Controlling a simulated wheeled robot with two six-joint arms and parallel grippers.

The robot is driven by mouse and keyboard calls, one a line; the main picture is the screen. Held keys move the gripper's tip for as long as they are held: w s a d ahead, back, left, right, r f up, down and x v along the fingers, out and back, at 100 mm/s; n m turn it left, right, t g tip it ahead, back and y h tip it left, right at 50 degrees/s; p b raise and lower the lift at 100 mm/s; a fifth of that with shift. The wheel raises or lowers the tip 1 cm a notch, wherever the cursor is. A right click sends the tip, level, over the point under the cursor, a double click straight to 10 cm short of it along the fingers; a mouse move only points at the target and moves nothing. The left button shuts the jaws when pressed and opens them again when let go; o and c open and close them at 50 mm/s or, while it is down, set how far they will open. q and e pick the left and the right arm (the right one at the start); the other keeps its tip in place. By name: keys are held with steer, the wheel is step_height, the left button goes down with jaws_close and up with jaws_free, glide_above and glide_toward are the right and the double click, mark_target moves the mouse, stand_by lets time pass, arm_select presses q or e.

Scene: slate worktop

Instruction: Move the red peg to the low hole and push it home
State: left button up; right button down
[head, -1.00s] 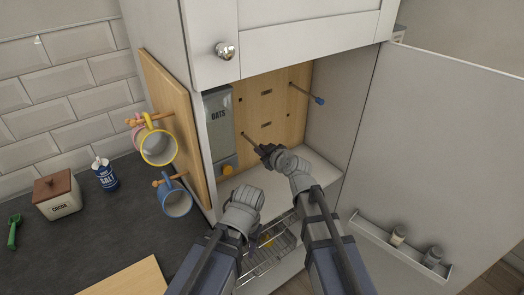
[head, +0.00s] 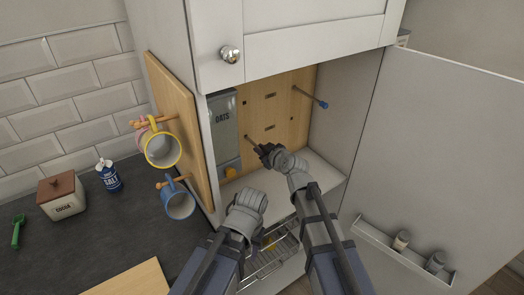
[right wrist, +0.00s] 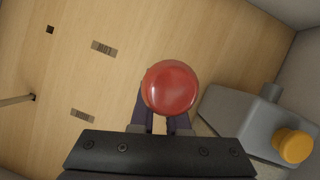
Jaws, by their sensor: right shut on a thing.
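My right gripper (head: 259,149) is shut on the red peg in front of the cabinet's wooden back board (head: 280,104). In the right wrist view the peg's round red head (right wrist: 170,88) faces me between the fingers. In the head view a short length of dark shaft shows between the gripper and the board, by the low label (head: 268,127), at the left low position. The shaft appears to meet the board there; how deep it sits is hidden. The red head is hidden in the head view. My left wrist shows low in the middle, its jaws hidden.
A blue-ended peg (head: 323,104) sticks out of the board at upper right. The grey oats dispenser (head: 223,125), with its orange knob (right wrist: 293,146), stands close beside the right gripper. The open door (head: 440,150) bounds the right; mugs (head: 163,150) hang outside on the left.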

steer(key=shift+w+a, duration=0.8)
steer(key=shift+w, duration=0.35)
steer(key=c, duration=0.8)
jaws_free()
steer(key=shift+s, duration=0.1)
steer(key=p+v, duration=0.3)
steer(key=v, duration=0.4)
steer(key=shift+s+d+r, duration=0.15)
steer(key=shift+s, duration=0.15)
